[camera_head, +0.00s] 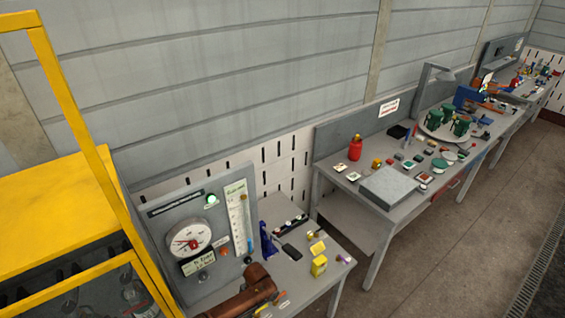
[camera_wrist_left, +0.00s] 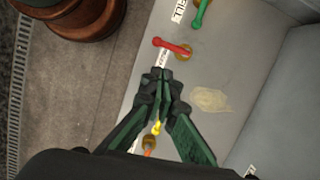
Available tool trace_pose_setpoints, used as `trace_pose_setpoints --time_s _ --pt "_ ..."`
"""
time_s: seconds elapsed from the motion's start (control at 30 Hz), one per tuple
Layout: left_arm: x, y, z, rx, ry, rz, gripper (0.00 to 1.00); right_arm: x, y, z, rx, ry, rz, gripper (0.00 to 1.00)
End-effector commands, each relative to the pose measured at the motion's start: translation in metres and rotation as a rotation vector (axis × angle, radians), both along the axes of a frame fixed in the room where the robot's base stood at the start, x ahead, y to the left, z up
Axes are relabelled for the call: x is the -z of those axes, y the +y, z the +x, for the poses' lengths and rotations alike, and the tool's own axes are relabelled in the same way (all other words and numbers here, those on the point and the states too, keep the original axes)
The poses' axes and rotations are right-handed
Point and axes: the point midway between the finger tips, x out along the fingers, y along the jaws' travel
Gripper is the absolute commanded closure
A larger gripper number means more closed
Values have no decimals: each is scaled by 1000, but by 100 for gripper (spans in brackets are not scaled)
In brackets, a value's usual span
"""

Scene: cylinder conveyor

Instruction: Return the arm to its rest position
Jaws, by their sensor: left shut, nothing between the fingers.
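My left gripper (camera_wrist_left: 160,82) shows in the left wrist view, its dark green and black fingers brought together at the tips. It is shut and empty. The fingertips lie over a light grey surface (camera_wrist_left: 215,75), just below a red lever (camera_wrist_left: 172,47) in the picture. I cannot tell whether they touch the surface. A yellow piece (camera_wrist_left: 156,128) and an orange piece (camera_wrist_left: 148,146) show between and below the fingers.
A green lever (camera_wrist_left: 200,12) and brown round objects (camera_wrist_left: 85,15) are near the gripper. The head view shows a yellow frame (camera_head: 85,130), a gauge panel (camera_head: 205,265), a grey bench (camera_head: 345,205) with several small items, and clear floor (camera_head: 480,225) at the right.

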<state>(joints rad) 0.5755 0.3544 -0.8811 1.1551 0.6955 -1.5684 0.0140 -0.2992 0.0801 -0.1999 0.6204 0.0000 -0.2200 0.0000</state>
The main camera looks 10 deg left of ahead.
Motion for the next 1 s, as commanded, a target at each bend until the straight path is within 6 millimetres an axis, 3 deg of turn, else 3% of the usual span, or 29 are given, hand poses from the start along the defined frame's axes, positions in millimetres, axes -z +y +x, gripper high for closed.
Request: trace_pose_setpoints --time_s 0.17,0.3,0.4,0.5,0.63,0.8,1.0 --pt "8 -18 -19 6 -3 -48 100 0 0 0 0 0 0 60" --pt "12 -57 -59 -5 -37 -160 100 0 0 0 0 0 0 60" --pt "3 -76 -85 -47 -92 -247 100 0 0 0 0 0 0 60" --pt "-14 -77 -107 -116 -161 -308 100 0 0 -1 0 1 0 60" --pt "-43 -53 -132 -239 -263 -344 100 0 0 -2 0 3 0 60" --pt "-83 3 -167 -399 -389 -318 100 0 0 -2 0 2 0 60" --pt "-117 57 -201 -519 -481 -254 100 0 0 -2 0 2 0 60"
